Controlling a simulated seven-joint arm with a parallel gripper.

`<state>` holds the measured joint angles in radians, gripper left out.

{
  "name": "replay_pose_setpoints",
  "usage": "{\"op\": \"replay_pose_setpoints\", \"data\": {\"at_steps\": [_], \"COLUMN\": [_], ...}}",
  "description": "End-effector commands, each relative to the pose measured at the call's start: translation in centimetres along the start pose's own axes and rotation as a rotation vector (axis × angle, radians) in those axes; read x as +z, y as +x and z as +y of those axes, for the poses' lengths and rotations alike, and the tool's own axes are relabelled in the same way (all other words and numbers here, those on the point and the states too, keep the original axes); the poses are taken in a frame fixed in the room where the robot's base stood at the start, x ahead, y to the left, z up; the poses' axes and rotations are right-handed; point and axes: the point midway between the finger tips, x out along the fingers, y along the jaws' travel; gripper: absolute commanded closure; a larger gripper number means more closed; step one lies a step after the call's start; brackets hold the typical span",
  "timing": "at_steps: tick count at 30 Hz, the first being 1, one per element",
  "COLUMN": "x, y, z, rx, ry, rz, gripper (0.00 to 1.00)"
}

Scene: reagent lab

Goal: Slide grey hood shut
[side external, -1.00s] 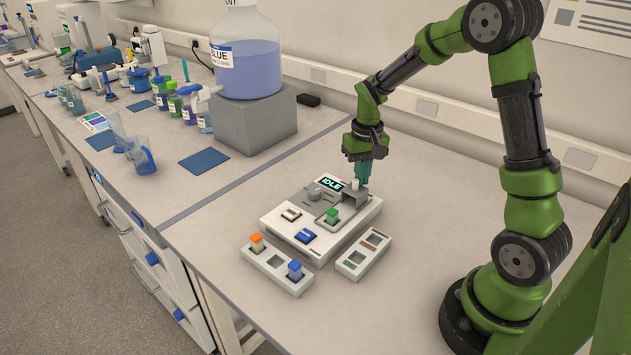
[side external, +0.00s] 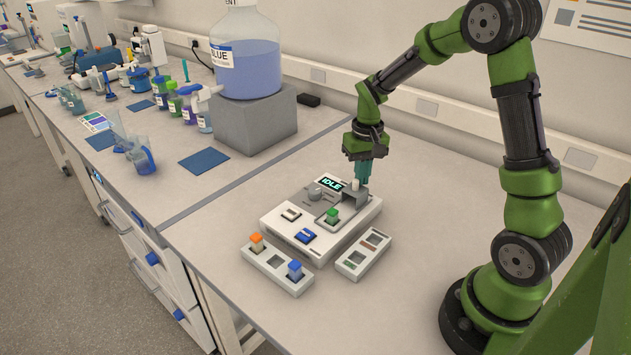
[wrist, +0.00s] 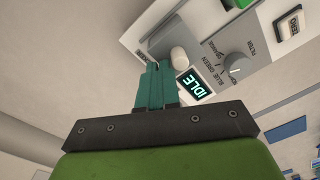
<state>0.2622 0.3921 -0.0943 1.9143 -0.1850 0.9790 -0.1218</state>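The grey hood (side external: 355,197) sits on the back right of a white instrument (side external: 287,226), beside an open recess holding a green-capped cuvette (side external: 333,215). The cuvette's top is uncovered. A pale round post (side external: 355,185) stands at the hood, and it also shows in the wrist view (wrist: 178,57). My gripper (side external: 362,180) points down just behind and right of the post. Its teal fingers (wrist: 155,70) are together, with nothing seen between them. The post is beside the fingers, not between them. I cannot tell whether they touch it.
The instrument has an IDLE display (side external: 332,184), a grey knob (side external: 315,194) and a blue button (side external: 305,236). A rack (side external: 275,265) with orange- and blue-capped cuvettes stands in front, and a smaller tray (side external: 363,254) to the right. The bench right of these is clear.

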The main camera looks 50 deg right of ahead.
Motion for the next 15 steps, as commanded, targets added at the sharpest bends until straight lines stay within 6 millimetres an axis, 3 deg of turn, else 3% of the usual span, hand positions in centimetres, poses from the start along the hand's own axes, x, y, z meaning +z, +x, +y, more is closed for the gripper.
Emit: {"op": "replay_pose_setpoints", "data": {"at_steps": [1, 15], "x": [-0.2, -0.3], "y": [0.9, -3.1], "z": [0.8, 0.8], "rx": [0.022, 0.022], "ry": [-0.018, -0.016], "rz": [-0.001, 0.004], "gripper": [1.0, 1.0]}}
